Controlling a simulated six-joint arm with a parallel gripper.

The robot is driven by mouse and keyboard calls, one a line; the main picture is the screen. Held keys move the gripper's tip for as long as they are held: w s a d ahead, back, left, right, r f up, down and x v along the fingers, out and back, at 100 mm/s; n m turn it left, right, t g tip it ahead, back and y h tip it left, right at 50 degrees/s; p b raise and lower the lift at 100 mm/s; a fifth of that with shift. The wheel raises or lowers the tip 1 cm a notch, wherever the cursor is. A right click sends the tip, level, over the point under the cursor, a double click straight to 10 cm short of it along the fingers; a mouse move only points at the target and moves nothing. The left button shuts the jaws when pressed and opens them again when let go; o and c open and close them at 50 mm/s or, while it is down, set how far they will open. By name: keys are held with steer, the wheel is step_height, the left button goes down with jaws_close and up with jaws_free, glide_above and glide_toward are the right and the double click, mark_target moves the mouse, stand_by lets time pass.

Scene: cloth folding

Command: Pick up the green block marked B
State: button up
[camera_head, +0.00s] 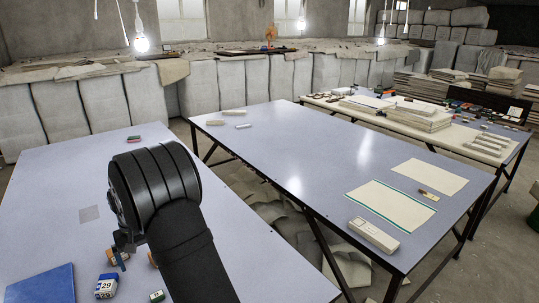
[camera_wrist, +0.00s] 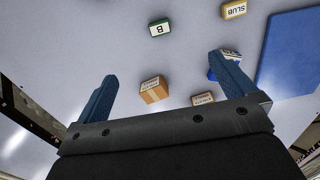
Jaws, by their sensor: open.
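The green block marked B (camera_wrist: 160,28) lies on the pale table near the top middle of the wrist view, apart from its neighbours. In the head view, a small greenish block with a B (camera_head: 157,296) shows at the bottom edge. My gripper (camera_wrist: 165,88) is open and empty, its two blue fingers spread wide; the B block shows beyond their tips. In the head view my gripper (camera_head: 119,256) is at lower left, above the table and partly hidden by my wrist.
A yellow SLUB block (camera_wrist: 234,9) and a blue panel (camera_head: 42,285) lie nearby.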

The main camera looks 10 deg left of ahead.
stand_by(0.4)
steer(key=c, duration=0.7)
steer(key=f, duration=1.2)
steer(key=shift+w+a+f, duration=0.1)
steer(key=shift+w+f, duration=0.05)
steer(key=shift+w, duration=0.15)
steer(key=shift+s+f, duration=0.15)
steer(key=shift+f, duration=2.4)
